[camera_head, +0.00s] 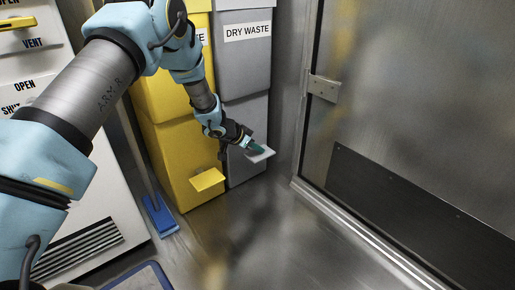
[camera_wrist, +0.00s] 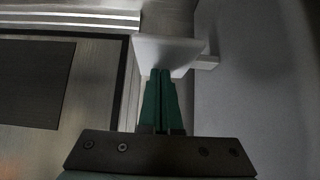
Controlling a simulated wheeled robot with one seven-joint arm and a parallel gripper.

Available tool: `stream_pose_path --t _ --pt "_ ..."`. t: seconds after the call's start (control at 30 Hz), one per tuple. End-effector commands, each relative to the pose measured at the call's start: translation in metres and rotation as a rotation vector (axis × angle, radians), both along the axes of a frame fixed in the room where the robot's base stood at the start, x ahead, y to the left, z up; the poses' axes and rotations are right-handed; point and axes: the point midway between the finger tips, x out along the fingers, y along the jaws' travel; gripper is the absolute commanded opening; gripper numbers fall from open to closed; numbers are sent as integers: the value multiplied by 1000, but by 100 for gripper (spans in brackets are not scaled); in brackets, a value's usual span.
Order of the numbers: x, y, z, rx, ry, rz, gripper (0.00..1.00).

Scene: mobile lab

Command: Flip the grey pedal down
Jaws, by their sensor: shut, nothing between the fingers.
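The grey pedal (camera_head: 263,154) juts out from the lower front of the grey bin (camera_head: 246,125) labelled DRY WASTE. My gripper (camera_head: 260,149) is at the pedal, its green fingertips over the pedal's upper side in the head view. In the wrist view the pedal (camera_wrist: 168,52) is a pale plate at the top middle. My closed green fingers (camera_wrist: 163,74) point at it and overlap its lower edge. They are together with nothing between them. I cannot tell whether the tips touch the pedal.
A yellow bin with a yellow pedal (camera_head: 207,180) stands just left. A metal door (camera_head: 420,120) with a dark panel is on the right. The metal floor (camera_head: 270,235) in front is clear.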

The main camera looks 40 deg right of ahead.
Motion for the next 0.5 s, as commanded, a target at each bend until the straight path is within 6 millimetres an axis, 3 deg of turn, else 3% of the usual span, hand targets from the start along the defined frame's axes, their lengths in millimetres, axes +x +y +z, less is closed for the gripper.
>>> stream_pose_path --t 0.37,0.5 --pt "-2 0 0 1 2 -1 0" --pt "-7 2 -11 4 4 0 0"
